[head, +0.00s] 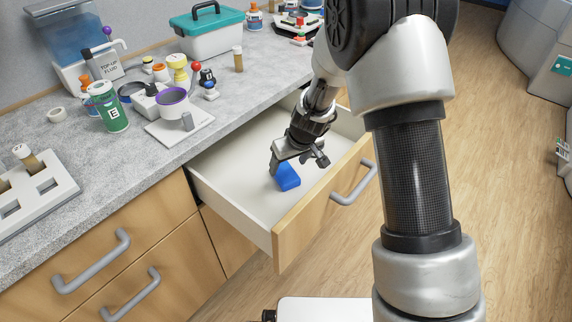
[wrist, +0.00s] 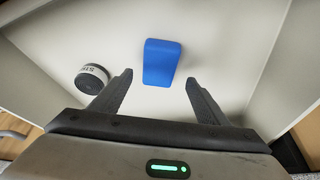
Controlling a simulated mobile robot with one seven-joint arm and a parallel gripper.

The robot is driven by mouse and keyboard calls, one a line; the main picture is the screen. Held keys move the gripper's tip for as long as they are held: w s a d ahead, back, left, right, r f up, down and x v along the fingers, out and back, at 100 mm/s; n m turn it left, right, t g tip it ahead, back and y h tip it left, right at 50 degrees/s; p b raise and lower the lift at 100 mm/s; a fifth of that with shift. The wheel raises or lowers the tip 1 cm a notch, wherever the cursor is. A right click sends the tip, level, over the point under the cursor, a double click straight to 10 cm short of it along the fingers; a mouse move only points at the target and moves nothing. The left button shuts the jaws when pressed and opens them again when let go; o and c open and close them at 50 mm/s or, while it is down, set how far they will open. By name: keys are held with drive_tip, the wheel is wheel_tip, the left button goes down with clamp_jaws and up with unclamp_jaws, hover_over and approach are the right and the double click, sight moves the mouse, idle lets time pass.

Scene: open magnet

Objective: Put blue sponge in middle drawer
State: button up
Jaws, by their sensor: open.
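The blue sponge (head: 288,177) lies on the white floor of an open drawer (head: 232,187). In the wrist view the sponge (wrist: 161,62) is just beyond my fingertips, roughly centred between them. My gripper (head: 298,160) is inside the drawer opening, close above the sponge. It also shows in the wrist view (wrist: 157,82), open with nothing between the fingers. The arm hides part of the drawer in the head view.
A dark round object with a white lettered band (wrist: 92,78) lies in the drawer, left of my fingers. The drawer front (head: 318,200) and its side walls surround my gripper. The grey counter (head: 60,215) above holds bottles, racks and a teal-lidded box (head: 210,32).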

drive_tip(key=s+d+r+m+p, duration=0.15)
drive_tip(key=s+r, duration=0.25)
drive_tip(key=r, duration=0.4)
drive_tip(key=s+d+r, duration=0.3)
drive_tip(key=s+r, duration=0.1)
drive_tip(key=r, duration=0.5)
drive_tip(key=s+d+r+m+p, duration=0.1)
drive_tip(key=s+d+r, duration=0.2)
drive_tip(key=s+r, duration=0.35)
drive_tip(key=s+d+r+m, duration=0.1)
drive_tip(key=s+d+r, duration=0.1)
drive_tip(key=s, duration=0.3)
drive_tip(key=s+d+r+m+t+h, duration=0.1)
drive_tip(key=s+d+r, duration=0.2)
drive_tip(key=s, duration=0.1)
drive_tip(key=s+d+r+m+h, duration=0.1)
drive_tip(key=s+d+r, duration=0.1)
drive_tip(key=s, duration=0.3)
drive_tip(key=shift+s+d+r+t, duration=0.3)
drive_tip(key=shift+d+r, duration=0.05)
drive_tip(key=shift+d, duration=0.05)
drive_tip(key=shift+m, duration=0.25)
